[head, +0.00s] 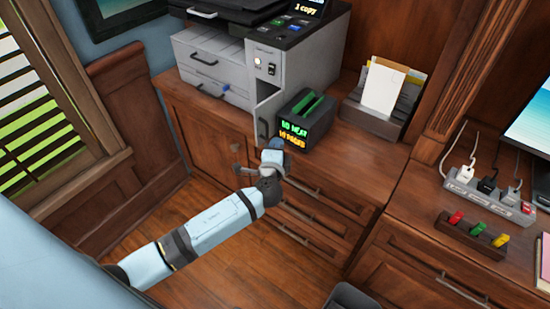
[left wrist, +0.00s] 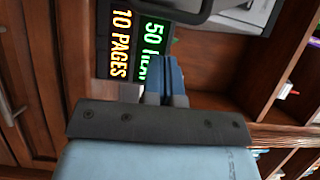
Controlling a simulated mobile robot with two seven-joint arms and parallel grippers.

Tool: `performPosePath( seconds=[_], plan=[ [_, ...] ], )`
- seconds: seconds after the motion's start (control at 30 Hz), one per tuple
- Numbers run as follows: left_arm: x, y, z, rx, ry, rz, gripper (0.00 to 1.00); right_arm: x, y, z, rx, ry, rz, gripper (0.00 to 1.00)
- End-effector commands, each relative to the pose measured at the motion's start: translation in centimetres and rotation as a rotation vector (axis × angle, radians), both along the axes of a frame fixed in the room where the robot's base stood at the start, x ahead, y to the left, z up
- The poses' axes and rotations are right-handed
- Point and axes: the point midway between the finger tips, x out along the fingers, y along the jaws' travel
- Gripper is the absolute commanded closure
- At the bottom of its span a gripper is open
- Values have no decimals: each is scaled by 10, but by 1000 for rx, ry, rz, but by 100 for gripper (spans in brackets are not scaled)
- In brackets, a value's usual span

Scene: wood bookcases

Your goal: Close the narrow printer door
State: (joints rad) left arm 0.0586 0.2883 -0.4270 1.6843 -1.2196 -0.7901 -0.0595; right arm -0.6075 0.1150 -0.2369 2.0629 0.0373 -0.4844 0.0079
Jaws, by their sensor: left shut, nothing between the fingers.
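The grey printer (head: 288,62) stands on the wood cabinet in the head view. Its narrow printer door (head: 270,108) is a pale panel with a dark handle, standing open and sticking out toward the cabinet's front edge. My left gripper (head: 277,146) is just in front of the door's lower end and the dark display box. In the left wrist view the left gripper (left wrist: 171,65) has its blue fingers together, empty, pointing at the box's lit display. I cannot tell whether it touches the door. My right gripper is in neither view.
The dark box (head: 307,119) with green and yellow lit text stands right beside the open door. A paper holder (head: 383,98) is farther right. Drawer handles (head: 292,237) stick out below the counter. A power strip (head: 488,193) lies on the right counter.

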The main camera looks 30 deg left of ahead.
Motion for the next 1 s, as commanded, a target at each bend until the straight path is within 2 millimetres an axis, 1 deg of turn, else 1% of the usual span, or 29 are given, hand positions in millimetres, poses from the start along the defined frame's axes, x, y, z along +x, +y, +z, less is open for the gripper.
performPosePath(
  seconds=[0.03,0.1,0.23,0.37,0.73,1.0],
  plan=[
    [2,10,0,4,3,2,100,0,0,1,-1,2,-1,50],
    [6,18,-1,4,3,2,100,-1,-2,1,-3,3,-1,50],
    [10,27,-1,2,2,1,100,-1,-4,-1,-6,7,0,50],
    [12,31,-2,1,3,1,100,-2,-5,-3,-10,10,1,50],
    [12,32,-2,1,2,-3,100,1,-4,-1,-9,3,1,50],
    [10,39,-2,1,3,-54,100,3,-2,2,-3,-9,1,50]
  ],
)
